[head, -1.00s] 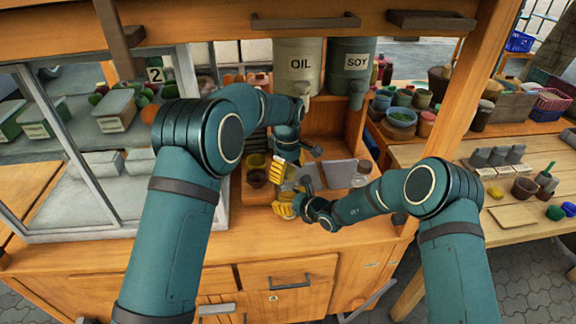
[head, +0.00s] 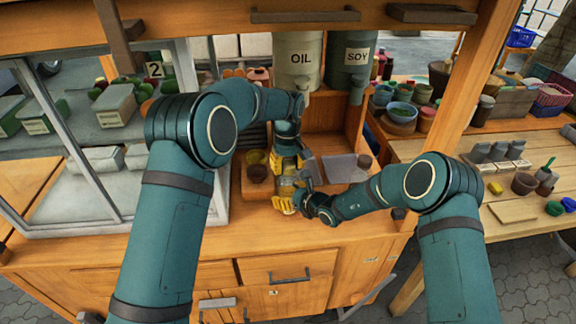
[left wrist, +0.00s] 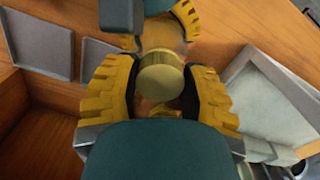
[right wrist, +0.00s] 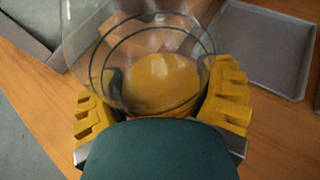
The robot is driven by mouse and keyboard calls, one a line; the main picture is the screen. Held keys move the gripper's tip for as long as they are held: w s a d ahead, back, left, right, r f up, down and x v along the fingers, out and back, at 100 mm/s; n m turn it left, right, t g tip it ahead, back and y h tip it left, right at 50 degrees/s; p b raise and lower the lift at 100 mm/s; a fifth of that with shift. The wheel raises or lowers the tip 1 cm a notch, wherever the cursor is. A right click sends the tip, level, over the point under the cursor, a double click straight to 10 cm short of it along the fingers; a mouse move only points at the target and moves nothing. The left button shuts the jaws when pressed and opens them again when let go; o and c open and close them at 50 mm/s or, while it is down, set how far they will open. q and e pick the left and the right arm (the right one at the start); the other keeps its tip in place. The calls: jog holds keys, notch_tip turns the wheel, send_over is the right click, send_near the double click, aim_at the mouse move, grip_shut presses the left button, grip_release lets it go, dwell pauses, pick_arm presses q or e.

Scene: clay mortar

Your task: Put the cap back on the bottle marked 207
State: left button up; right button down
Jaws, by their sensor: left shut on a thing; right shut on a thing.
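My left gripper (head: 286,164) is above my right gripper (head: 284,204) over the counter. In the left wrist view, the left fingers (left wrist: 160,95) are shut around a short, round, yellowish piece (left wrist: 160,80) that looks like the cap. In the right wrist view, my right fingers (right wrist: 162,105) are shut around a clear glass bottle (right wrist: 85,40) with dark rings and a yellow mass showing through it. Cap and bottle are close together, but I cannot tell whether they touch. No 207 mark is readable; the grippers hide much of the bottle.
Grey trays (head: 342,168) lie right of the grippers. OIL (head: 299,62) and SOY (head: 352,62) containers hang behind. A glass-sided case (head: 110,130) is at left. The counter front (head: 240,235) is clear.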

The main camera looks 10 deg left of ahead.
pick_arm(q)
jog(key=m, duration=0.3)
jog(key=shift+m, duration=0.4)
jog(key=o, duration=1.3)
jog(key=shift+c, duration=0.2)
jog(key=shift+r, duration=2.25)
